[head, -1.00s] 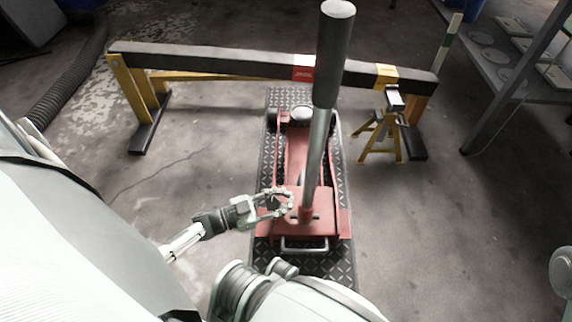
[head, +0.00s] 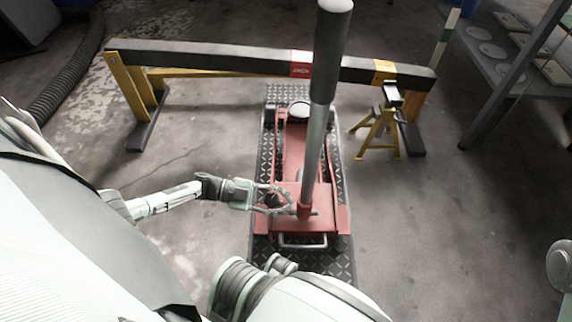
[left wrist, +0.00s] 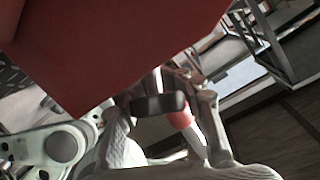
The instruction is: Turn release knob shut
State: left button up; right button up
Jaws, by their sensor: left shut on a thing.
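The red floor jack (head: 268,226) stands on a dark diamond-plate mat, with its long handle (head: 318,130) upright and leaning slightly right. My left gripper (head: 288,204) reaches in from the left, low beside the handle's base. In the left wrist view, a short dark knob (left wrist: 157,105) sits between the fingers of this gripper (left wrist: 165,112), which is shut on it. A large red surface of the jack (left wrist: 110,45) fills the upper left there. In the head view the knob is hidden by the fingers. The knob's turn angle cannot be told. My right gripper is not in view.
A black beam on yellow legs (head: 220,57) crosses behind the jack. A yellow jack stand (head: 378,135) stands at its right end. A metal shelf (head: 500,65) is at the far right.

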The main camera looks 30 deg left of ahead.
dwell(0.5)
pick_arm(q)
jog(key=o, duration=1.3)
jog(key=v, duration=1.2)
